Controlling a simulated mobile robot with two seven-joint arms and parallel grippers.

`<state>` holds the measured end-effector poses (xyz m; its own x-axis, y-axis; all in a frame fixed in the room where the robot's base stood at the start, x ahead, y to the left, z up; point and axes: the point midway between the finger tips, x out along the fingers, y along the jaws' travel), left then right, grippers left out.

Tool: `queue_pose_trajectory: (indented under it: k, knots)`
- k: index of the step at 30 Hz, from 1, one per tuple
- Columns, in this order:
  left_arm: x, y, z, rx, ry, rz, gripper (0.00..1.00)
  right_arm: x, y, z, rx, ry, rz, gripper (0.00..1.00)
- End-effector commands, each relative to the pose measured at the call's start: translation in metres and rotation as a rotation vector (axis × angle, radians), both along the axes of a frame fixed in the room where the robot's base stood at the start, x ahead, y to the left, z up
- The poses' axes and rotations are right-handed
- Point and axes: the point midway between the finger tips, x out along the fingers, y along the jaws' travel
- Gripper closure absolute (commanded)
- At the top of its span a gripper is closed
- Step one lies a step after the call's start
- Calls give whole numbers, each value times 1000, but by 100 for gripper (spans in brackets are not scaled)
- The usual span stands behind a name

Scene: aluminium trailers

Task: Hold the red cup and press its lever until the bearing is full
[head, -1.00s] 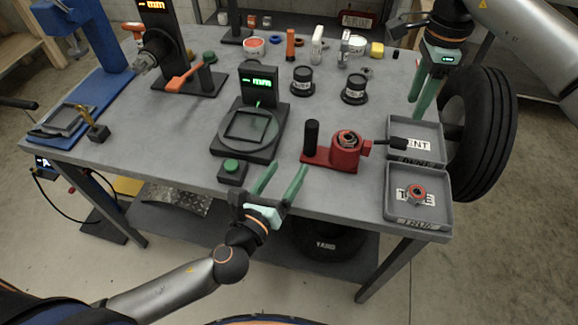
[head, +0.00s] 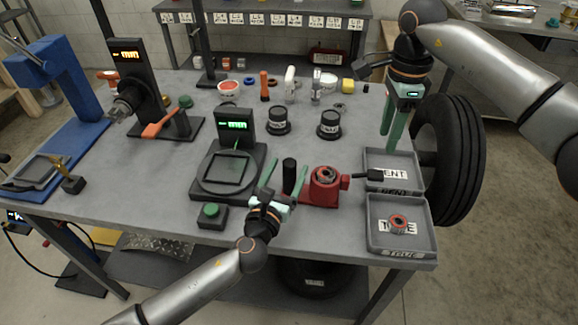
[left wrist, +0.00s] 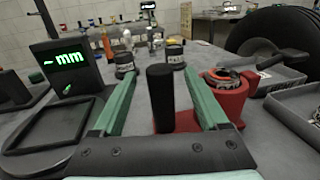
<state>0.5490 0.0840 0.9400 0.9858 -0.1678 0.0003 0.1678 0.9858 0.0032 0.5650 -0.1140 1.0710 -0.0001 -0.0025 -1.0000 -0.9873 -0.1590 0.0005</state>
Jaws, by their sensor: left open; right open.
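The red cup (head: 327,183) stands on a red base on the table, with a bearing (head: 325,174) in its top. A black upright post (head: 289,172) rises from the left end of the base, and a black-ended lever (head: 366,176) sticks out to the right. My left gripper (head: 284,172) is open, its green fingers on either side of the black post. In the left wrist view the post (left wrist: 160,96) stands between the spread fingers, with a gap on both sides. My right gripper (head: 394,135) is open and empty, pointing down above the table's right side, behind the lever.
Two grey trays, the upper (head: 372,158) and the lower (head: 428,240) holding a bearing, lie right of the cup. A digital gauge (head: 235,123) with a round plate and a green button (head: 210,212) are on the left. Black pots (head: 278,122) stand behind.

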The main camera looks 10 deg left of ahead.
Motion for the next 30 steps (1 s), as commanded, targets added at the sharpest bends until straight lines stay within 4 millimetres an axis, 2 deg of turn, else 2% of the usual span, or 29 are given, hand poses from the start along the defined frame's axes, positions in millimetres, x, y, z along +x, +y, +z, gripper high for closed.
queue_pose_trajectory:
  k: [6, 15, 30]
  knots:
    - [15, -2, 0, -1, 0, 1, 23, 0, 0, 0, 0, 0, 0, 50]
    - [16, -3, 0, -1, 1, 0, 24, 0, 0, 0, 0, 0, 0, 50]
    - [16, -3, 0, -1, 1, 0, 81, 0, 0, 0, 0, 0, 0, 50]
